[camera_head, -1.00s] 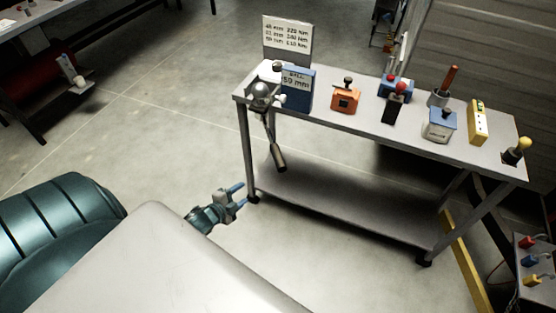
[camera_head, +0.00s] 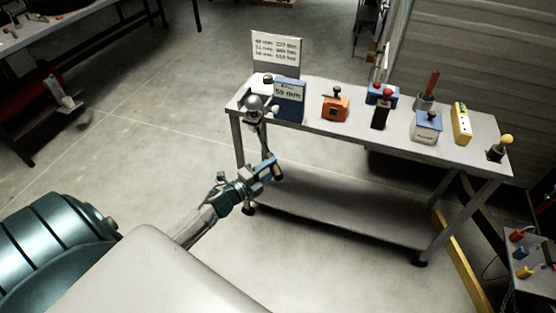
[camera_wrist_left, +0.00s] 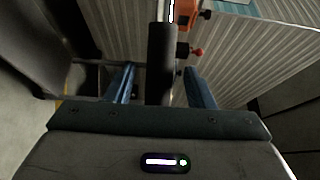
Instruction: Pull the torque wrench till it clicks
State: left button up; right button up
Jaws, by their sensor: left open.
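In the left wrist view the dark cylindrical handle (camera_wrist_left: 161,60) stands between the two blue fingers of my left gripper (camera_wrist_left: 160,78). The fingers are apart, with gaps visible on both sides of the handle. My right gripper is not in view.
The bench (camera_head: 350,133) carries an orange box (camera_head: 335,107), a blue-and-white box (camera_head: 426,127) and a yellow block (camera_head: 461,124). A white board with rows of numbers (camera_head: 276,48) stands behind. Floor left of the bench is clear.

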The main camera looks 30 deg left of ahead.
pick_arm(q)
jog(key=shift+p+x, duration=0.45)
jog(key=shift+x, duration=1.55)
jog(key=shift+s, duration=0.1)
jog(key=shift+c, duration=0.2)
grip_shut()
